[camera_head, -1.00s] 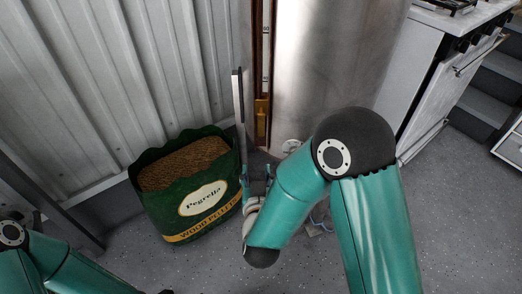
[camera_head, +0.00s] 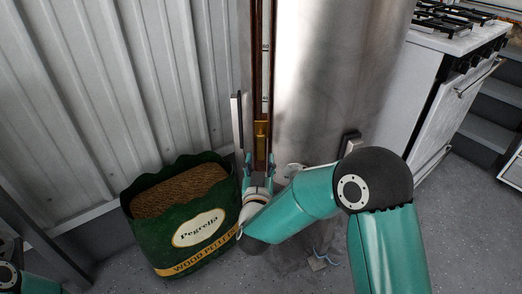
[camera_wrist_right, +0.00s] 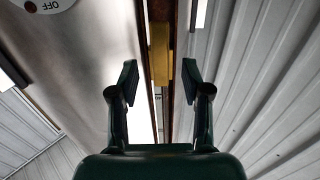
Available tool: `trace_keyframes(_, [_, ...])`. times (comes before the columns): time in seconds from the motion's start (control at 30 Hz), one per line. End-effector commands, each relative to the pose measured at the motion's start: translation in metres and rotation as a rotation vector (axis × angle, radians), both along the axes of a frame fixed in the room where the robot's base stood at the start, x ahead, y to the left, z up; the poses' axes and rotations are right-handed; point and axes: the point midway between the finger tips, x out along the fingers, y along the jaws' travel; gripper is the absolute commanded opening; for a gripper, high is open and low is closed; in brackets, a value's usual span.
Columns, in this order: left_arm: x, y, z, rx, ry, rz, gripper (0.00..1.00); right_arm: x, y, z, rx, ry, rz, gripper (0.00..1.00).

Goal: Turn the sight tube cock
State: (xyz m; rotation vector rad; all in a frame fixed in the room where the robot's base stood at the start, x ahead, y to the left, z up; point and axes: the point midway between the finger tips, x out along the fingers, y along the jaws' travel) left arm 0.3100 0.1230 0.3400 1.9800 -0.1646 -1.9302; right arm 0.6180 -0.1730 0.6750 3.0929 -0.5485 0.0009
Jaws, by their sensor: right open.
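The sight tube (camera_head: 266,60) is a narrow upright scale in a brown frame beside the steel tank (camera_head: 325,85). The brass-coloured sight tube cock (camera_head: 261,130) sits at its lower part. My right gripper (camera_head: 260,168) is open just below the cock, with its fingers pointing up. In the right wrist view, the cock (camera_wrist_right: 160,52) appears ahead, between and beyond the open fingertips (camera_wrist_right: 160,80). The gripper appears empty. My left gripper is out of view; only a bit of the left arm shows at lower left.
A green pellet bag (camera_head: 185,225) stands on the floor left of my right gripper. Corrugated wall (camera_head: 100,90) is behind it. A white stove (camera_head: 440,85) stands at right. A round plate marked OFF (camera_wrist_right: 45,4) is on the tank in the wrist view.

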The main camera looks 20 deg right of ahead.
Motion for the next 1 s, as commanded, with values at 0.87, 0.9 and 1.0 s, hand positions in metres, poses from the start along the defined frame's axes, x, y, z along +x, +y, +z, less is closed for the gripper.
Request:
trace_keyframes(0.87, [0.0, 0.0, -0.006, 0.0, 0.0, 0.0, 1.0, 0.052, -0.018, -0.001, 0.0, 0.001, 0.002, 0.25])
trace_keyframes(0.9, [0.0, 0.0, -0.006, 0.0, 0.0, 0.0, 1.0, 0.052, -0.018, -0.001, 0.0, 0.001, 0.002, 0.18])
trace_keyframes(1.0, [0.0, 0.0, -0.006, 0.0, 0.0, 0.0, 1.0, 0.052, -0.018, -0.001, 0.0, 0.001, 0.002, 0.01])
